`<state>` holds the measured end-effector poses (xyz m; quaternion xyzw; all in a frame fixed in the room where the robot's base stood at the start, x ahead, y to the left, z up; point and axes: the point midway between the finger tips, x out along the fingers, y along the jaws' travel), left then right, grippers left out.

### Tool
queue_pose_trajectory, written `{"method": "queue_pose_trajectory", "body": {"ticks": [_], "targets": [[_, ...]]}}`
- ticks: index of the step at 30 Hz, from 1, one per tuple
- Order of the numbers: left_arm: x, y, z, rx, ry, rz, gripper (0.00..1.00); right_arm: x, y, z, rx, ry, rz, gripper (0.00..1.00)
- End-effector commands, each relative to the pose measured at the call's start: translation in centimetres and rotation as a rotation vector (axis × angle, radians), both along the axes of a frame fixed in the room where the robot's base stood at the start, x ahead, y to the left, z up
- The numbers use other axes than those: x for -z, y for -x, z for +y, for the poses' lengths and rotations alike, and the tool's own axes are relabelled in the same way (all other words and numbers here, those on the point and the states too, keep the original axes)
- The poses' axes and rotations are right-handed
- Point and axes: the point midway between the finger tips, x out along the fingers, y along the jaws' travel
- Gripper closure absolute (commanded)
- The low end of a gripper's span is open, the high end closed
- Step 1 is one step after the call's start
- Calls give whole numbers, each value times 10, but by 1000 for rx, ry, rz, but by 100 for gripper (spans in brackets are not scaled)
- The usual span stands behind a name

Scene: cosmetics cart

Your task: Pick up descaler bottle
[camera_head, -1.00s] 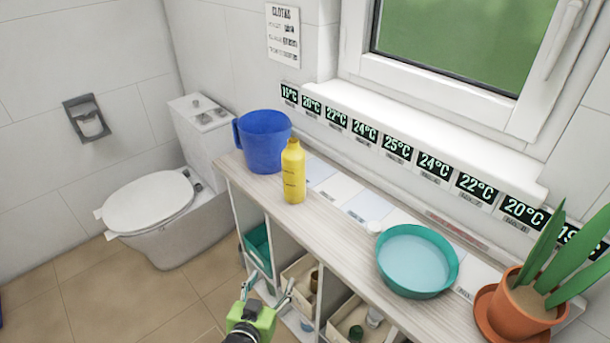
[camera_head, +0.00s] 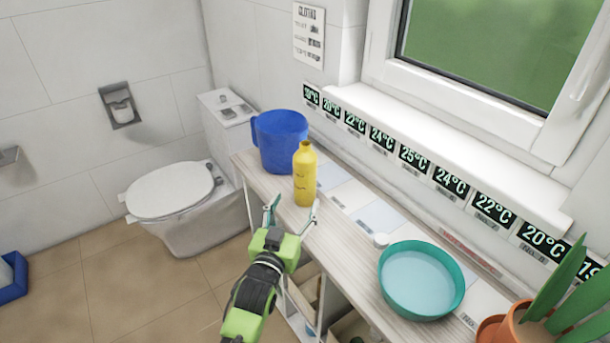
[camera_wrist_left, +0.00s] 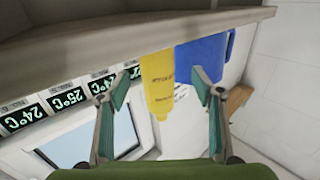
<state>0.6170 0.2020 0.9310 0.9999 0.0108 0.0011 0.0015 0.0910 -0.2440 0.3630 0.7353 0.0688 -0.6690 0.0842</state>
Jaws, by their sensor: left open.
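The yellow bottle (camera_head: 304,176), which I take to be the descaler bottle, stands upright on the shelf top beside the blue jug. In the left wrist view the bottle (camera_wrist_left: 158,82) shows upside down, between the fingers in the picture and beyond their tips. My left gripper (camera_head: 292,212) is open and empty, just in front of the bottle, with a visible gap to it. It also shows in the left wrist view (camera_wrist_left: 160,82). My right gripper is not in view.
The blue jug (camera_head: 279,143) stands close behind the bottle. A teal basin (camera_head: 421,281) of water and a potted plant (camera_head: 545,315) stand to the right. A small white cap-like item (camera_head: 381,240) lies near the basin. The wall and window sill bound the back.

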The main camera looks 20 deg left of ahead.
Motion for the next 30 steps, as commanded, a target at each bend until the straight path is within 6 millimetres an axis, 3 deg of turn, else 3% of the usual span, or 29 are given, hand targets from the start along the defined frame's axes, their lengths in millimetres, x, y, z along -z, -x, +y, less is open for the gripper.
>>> {"method": "queue_pose_trajectory", "body": {"ticks": [6,18,27,28,30], "targets": [[0,-22,0,0,0,0,40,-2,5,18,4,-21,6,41],[-7,-69,-1,1,1,0,40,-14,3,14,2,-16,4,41],[-5,-74,0,0,1,1,40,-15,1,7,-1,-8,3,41],[-5,-74,0,0,1,1,42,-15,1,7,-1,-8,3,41],[-5,-74,0,0,1,1,60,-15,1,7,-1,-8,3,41]]}}
